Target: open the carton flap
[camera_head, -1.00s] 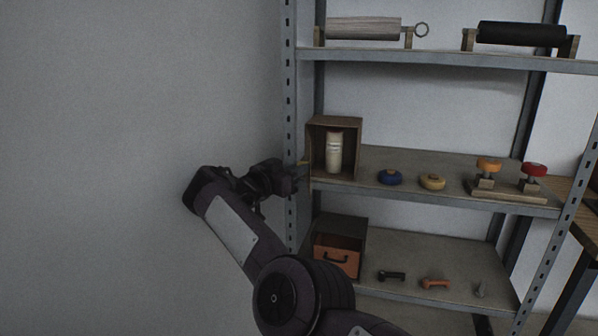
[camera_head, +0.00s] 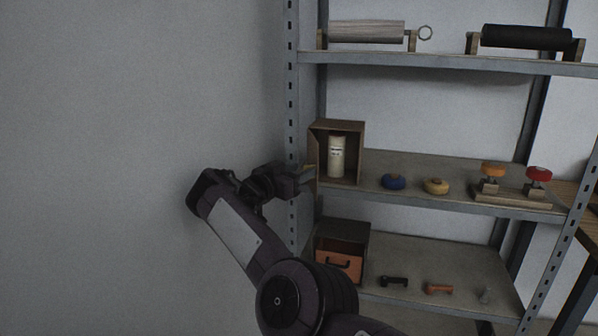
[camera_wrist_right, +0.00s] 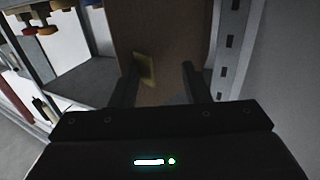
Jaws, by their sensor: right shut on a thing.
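The brown carton (camera_head: 345,124) stands on the middle shelf at its left end, its front open, with a white bottle (camera_head: 337,157) upright inside. My right gripper (camera_head: 303,178) is at the carton's left front edge. A small yellowish piece (camera_head: 308,168) shows at its fingertips. In the right wrist view, a brown board (camera_wrist_right: 165,45) with a yellow patch (camera_wrist_right: 145,69) lies between and beyond the fingers (camera_wrist_right: 160,80). The gripper is shut on what looks like the carton flap; the exact contact is hard to see. My left gripper is out of view.
A grey shelf post (camera_head: 292,100) stands close beside my right gripper. A box with an orange drawer (camera_head: 340,264) is on the shelf below.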

